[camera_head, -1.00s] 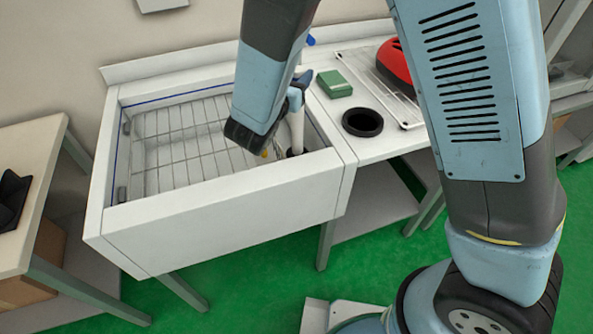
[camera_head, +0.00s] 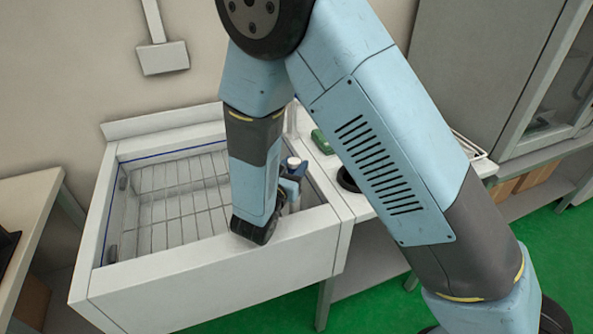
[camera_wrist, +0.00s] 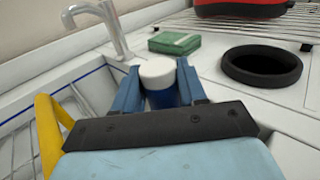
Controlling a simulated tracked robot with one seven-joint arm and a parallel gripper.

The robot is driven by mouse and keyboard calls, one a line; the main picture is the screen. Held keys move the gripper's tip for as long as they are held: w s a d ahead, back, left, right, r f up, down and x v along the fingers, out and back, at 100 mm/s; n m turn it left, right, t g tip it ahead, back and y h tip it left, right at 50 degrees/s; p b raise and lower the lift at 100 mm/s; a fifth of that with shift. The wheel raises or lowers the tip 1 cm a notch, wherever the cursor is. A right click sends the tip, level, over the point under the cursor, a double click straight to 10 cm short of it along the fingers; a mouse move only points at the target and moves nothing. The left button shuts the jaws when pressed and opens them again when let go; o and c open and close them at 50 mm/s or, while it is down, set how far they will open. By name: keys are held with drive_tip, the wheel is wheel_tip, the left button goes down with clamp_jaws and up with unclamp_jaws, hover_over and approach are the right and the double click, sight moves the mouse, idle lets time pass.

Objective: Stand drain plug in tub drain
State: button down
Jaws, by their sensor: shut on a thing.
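A faucet (camera_wrist: 97,22) rises behind the plug. A wire grid (camera_head: 180,190) lies in the tub. A yellow bar (camera_wrist: 48,135) is left of my gripper.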

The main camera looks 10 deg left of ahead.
drive_tip(key=shift+f, duration=0.6)
drive_tip(key=c, duration=0.6)
unclamp_jaws()
drive_tip(key=v, duration=1.2)
drive_tip(key=shift+r, duration=0.1)
